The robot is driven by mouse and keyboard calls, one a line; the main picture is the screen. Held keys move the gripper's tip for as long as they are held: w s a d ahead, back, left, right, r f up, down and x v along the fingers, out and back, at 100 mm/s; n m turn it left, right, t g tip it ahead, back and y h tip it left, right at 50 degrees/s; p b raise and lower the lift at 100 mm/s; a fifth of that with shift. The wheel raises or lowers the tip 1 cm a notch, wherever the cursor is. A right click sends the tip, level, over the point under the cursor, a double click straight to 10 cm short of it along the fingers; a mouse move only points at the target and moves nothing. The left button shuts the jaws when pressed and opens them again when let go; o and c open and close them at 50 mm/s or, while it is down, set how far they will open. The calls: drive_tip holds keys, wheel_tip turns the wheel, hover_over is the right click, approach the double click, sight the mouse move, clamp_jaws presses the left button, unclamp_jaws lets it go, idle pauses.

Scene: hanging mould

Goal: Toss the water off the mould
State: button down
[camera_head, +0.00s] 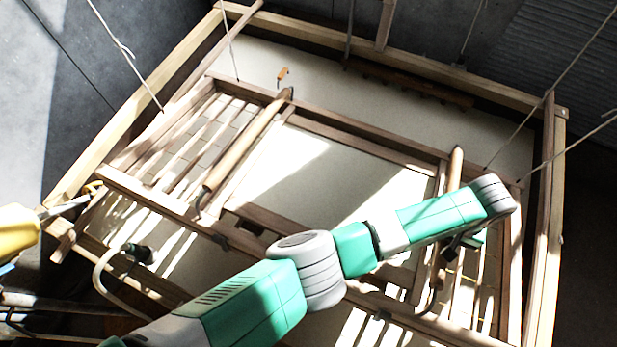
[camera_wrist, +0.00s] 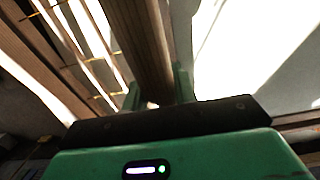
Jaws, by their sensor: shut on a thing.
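The mould (camera_head: 370,150) is a brown wooden frame around a pale rectangular face, lit by bright sun patches. A round wooden handle bar (camera_head: 245,142) crosses its left part, and a right handle bar (camera_head: 455,168) crosses its right part. My gripper (camera_wrist: 158,95) is at the right bar, with the green fingers on either side of a dark wooden bar (camera_wrist: 140,40) in the wrist view. It is shut on that bar. I cannot make out water on the face.
A larger pale wooden vat frame (camera_head: 545,240) surrounds the mould. Ropes (camera_head: 580,55) run down to it from above. Slatted wooden racks (camera_head: 180,150) lie at the left and right. A hose (camera_head: 103,265) and a yellow object (camera_head: 18,232) are at the lower left.

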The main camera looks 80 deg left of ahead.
drive_tip(key=shift+w+a+r, duration=0.1)
drive_tip(key=shift+w+r, duration=0.05)
drive_tip(key=shift+r, duration=0.2)
drive_tip(key=shift+f+t+y+p, duration=0.3)
drive_tip(key=shift+f+t+p, duration=0.1)
drive_tip(key=shift+p, duration=0.35)
drive_tip(key=shift+s+d+f+t+y, duration=0.15)
drive_tip(key=shift+d+f+y, duration=0.05)
drive_tip(key=shift+f, duration=0.45)
drive_tip(key=shift+s+d+f+t+y, duration=0.1)
drive_tip(key=shift+d+f+t+y, duration=0.1)
drive_tip(key=shift+f, duration=0.4)
drive_tip(key=c, duration=1)
unclamp_jaws()
drive_tip(key=shift+c, duration=0.2)
drive_tip(key=shift+r, duration=0.1)
wheel_tip(320, 180, up, 8)
drive_tip(key=shift+s+d+f+p, duration=0.1)
drive_tip(key=shift+s+f+p, duration=0.1)
drive_tip(key=shift+p, duration=0.3)
